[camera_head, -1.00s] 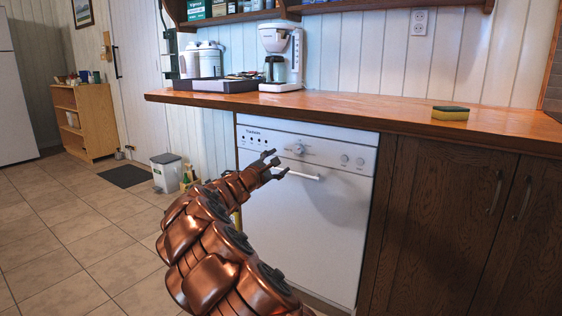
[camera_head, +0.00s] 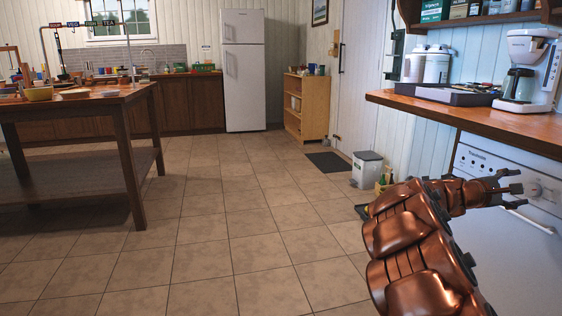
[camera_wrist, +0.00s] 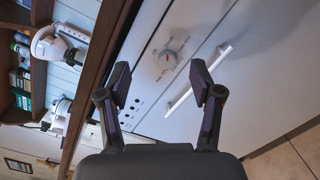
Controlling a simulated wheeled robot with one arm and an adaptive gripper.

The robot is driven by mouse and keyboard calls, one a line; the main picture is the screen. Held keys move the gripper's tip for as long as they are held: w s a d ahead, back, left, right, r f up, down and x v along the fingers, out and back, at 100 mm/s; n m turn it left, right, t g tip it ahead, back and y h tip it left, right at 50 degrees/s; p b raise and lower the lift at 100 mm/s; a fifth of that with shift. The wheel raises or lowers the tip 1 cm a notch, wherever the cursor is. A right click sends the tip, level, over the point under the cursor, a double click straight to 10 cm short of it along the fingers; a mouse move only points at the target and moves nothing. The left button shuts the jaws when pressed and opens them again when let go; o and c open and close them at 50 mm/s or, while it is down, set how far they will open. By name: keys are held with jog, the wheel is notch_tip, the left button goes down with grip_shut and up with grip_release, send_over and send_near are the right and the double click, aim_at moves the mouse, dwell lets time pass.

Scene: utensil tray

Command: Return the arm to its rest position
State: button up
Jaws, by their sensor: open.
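My gripper (camera_head: 513,190) is open and empty at the right of the head view, in front of the white dishwasher (camera_head: 536,232). My copper-coloured arm reaches up from the bottom right toward it. In the wrist view, the two fingers of my gripper (camera_wrist: 162,95) stand apart with nothing between them. The dishwasher's dial (camera_wrist: 166,62) and handle (camera_wrist: 198,78) show beyond the fingers. I cannot tell the exact gap between the fingertips and the dishwasher front.
The wooden counter (camera_head: 450,112) above the dishwasher carries a utensil tray (camera_head: 440,95) and a coffee maker (camera_head: 525,72). A bin (camera_head: 367,170) stands by the wall. A wooden table (camera_head: 75,103) is at the left. The tiled floor between is clear.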

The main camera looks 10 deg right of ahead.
jog(key=s+a+r+m+g+y+p, duration=0.2)
jog(key=s+a+r+m+y+p, duration=0.4)
jog(key=s+a+r+p, duration=0.7)
jog(key=s+a+r+y+p, duration=0.2)
jog(key=s+a+y+p, duration=0.2)
jog(key=a+p, duration=0.4)
jog(key=s+a+r+y+p, duration=0.1)
jog(key=s+a+y+p, duration=0.3)
jog(key=a, duration=1.4)
jog(key=s+a+r+y+p, duration=0.2)
jog(key=s+a+y+p, duration=0.2)
jog(key=s+a+p, duration=0.4)
jog(key=a+p, duration=0.4)
jog(key=a, duration=0.2)
jog(key=shift+s+r+t+p, duration=0.25)
jog(key=shift+r+t+p, duration=0.05)
jog(key=shift+r, duration=0.05)
jog(key=shift+c, duration=0.3)
